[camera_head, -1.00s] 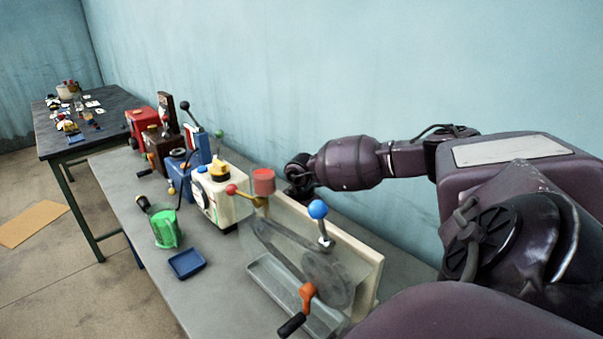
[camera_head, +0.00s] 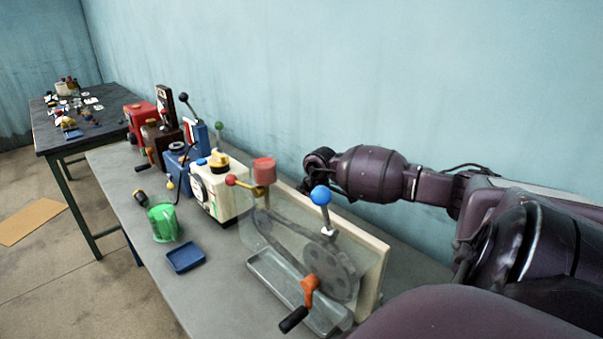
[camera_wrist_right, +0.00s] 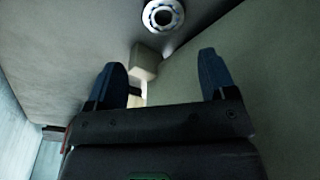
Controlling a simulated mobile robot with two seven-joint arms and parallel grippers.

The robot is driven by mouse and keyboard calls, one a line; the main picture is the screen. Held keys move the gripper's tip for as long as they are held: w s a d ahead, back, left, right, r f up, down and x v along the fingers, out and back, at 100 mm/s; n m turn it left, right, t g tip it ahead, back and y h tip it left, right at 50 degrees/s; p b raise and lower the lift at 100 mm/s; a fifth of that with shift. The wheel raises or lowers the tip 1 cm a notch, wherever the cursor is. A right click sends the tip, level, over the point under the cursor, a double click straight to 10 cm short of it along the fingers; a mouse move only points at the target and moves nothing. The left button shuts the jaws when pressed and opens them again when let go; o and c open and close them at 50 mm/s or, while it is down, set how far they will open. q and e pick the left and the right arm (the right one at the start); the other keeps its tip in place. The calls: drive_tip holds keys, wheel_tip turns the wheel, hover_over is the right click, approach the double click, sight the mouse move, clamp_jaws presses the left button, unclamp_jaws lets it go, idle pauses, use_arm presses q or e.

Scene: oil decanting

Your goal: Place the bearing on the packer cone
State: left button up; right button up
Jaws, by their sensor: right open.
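In the right wrist view a small ring-shaped bearing (camera_wrist_right: 163,28), white with dark spots around its middle, lies on a grey surface beyond the fingertips. My right gripper (camera_wrist_right: 162,62) is open, with its two blue fingers apart and nothing held between them. The bearing is ahead of the gap, apart from both fingers. In the head view my right arm reaches in from the right, behind the clear-fronted machine (camera_head: 372,265); its fingers are hidden there. I cannot pick out the packer cone in either view. My left gripper is not in view.
A pale block (camera_wrist_right: 145,62) shows between the fingers. Along the grey table (camera_head: 215,310) stand a cream machine (camera_head: 225,205), a green cup (camera_head: 163,224), a blue tray (camera_head: 186,257) and red, brown and blue machines. The wall rises close behind. The table's front strip is mostly clear.

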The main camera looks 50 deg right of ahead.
drive_tip(key=shift+m, duration=0.5)
drive_tip(key=f, duration=0.3)
drive_tip(key=a+f, duration=0.1)
drive_tip(key=f, duration=0.3)
drive_tip(key=w+f+b, duration=0.1)
drive_tip(key=f, duration=0.3)
drive_tip(key=shift+a, duration=0.25)
drive_tip(key=c, duration=0.8)
drive_tip(key=shift+c, duration=0.2)
drive_tip(key=shift+r, duration=0.2)
